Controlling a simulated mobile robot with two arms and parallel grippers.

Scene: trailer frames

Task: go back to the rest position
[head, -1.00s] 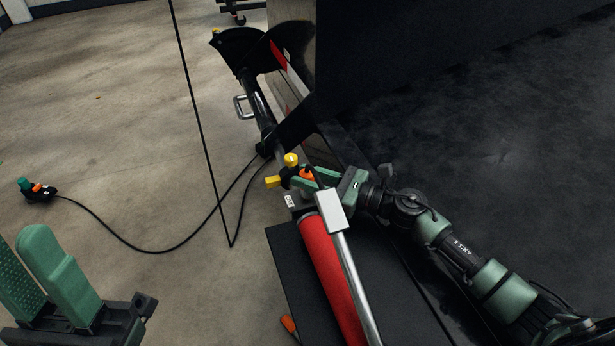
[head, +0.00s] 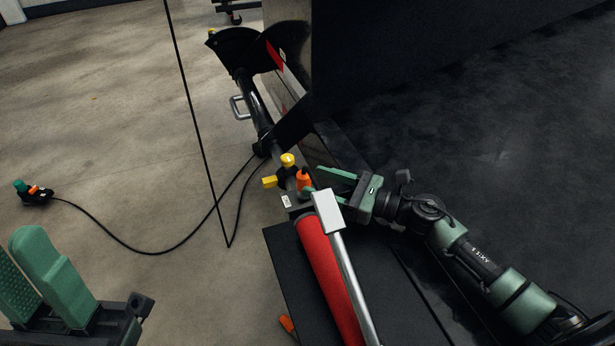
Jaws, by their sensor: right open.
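My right gripper (head: 313,183) is open, its green fingers pointing left just right of an orange knob (head: 303,179) beside a yellow-knobbed fitting (head: 288,160). The fingers look empty, and a silver block partly hides the lower one. My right arm reaches in from the lower right. My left gripper (head: 16,248) stands at the lower left edge, its two green fingers apart and empty, partly cut off by the frame.
A red cylinder (head: 328,275) and a silver-headed bar (head: 350,270) lie close below the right gripper. A dark trailer wall (head: 420,60) rises behind. A black cable (head: 110,237) runs to a small controller (head: 33,194) on open concrete floor.

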